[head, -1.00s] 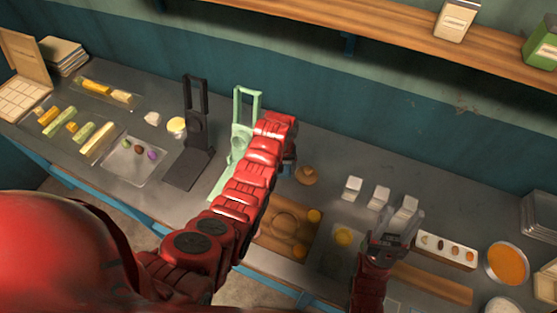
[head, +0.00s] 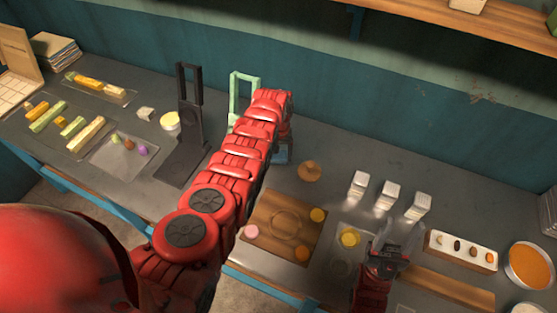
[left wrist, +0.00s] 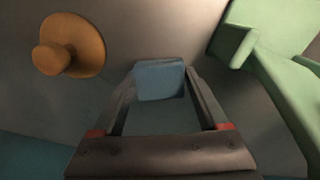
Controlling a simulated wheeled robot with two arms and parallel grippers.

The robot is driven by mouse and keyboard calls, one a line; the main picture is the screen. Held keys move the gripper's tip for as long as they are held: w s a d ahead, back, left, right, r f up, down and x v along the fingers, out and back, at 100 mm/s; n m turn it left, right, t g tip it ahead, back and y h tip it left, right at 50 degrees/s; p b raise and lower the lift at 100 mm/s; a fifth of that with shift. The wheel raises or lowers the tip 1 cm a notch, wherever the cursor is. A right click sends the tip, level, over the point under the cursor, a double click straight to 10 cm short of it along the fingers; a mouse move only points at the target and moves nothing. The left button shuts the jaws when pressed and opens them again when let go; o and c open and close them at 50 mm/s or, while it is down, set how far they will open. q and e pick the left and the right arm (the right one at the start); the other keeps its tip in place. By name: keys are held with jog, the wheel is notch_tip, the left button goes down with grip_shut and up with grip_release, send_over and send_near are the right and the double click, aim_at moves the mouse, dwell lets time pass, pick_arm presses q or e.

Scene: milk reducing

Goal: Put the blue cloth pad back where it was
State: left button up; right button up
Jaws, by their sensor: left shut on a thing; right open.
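The blue cloth pad (left wrist: 160,80) is held between the fingertips of my left gripper (left wrist: 160,72) in the left wrist view, above the grey worktop. In the head view a small blue patch of the pad (head: 283,155) shows below my left wrist; the red arm hides most of that gripper. The pad is between the pale green press (head: 243,88) and the round wooden knob piece (head: 309,171), apart from the knob. My right gripper (head: 398,240) is open and empty at the lower right, near a yellow disc.
A dark press (head: 187,135) stands left of the green one. A wooden board (head: 272,243) with coloured discs lies in front. Several white-silver blocks (head: 388,195) stand right of the knob. A white tray (head: 462,250) and orange-filled bowl (head: 528,265) are far right.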

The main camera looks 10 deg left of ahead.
aim_at(278, 156)
pick_arm(q)
jog(key=shift+w+f, duration=0.1)
jog(key=shift+f, duration=0.15)
jog(key=o, duration=1.2)
notch_tip(278, 156, up, 12)
jog(key=p, duration=0.8)
jog(key=shift+r+p, duration=0.2)
jog(key=shift+p, duration=0.15)
jog(key=shift+s+f, duration=0.1)
jog(key=shift+s, duration=0.1)
